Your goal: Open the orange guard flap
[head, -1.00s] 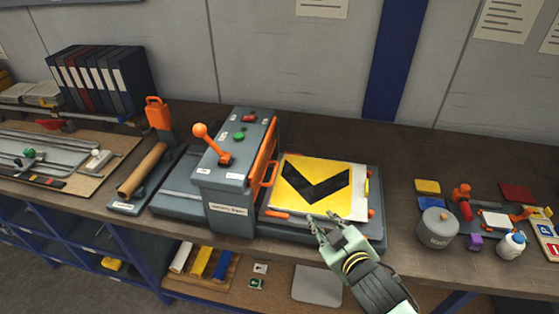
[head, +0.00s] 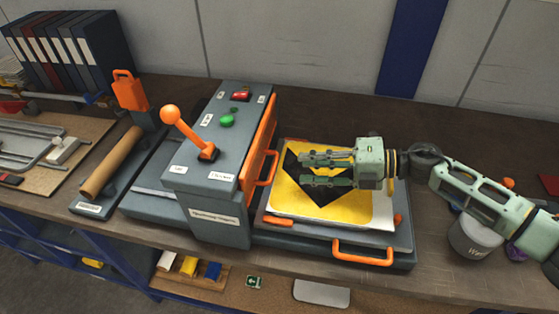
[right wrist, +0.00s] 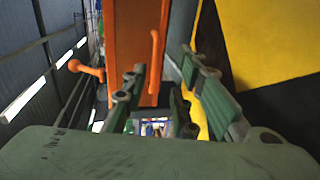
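The orange guard flap (head: 259,146) stands upright on the right side of the grey machine (head: 218,195), with a loop handle (head: 268,168) sticking out to the right. In the right wrist view the flap (right wrist: 134,45) and its handle (right wrist: 155,62) lie ahead, between and beyond the fingers. My right gripper (head: 302,169) is open and empty, above the yellow sign with a black chevron (head: 350,210), its fingers pointing left at the handle and short of it. The fingers also show in the right wrist view (right wrist: 165,85). My left gripper is not in view.
An orange ball-ended lever (head: 180,125) and red and green buttons (head: 227,121) sit on the machine's top. The sign lies on a tray with an orange front handle (head: 362,255). A grey pot (head: 474,240) stands at the right.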

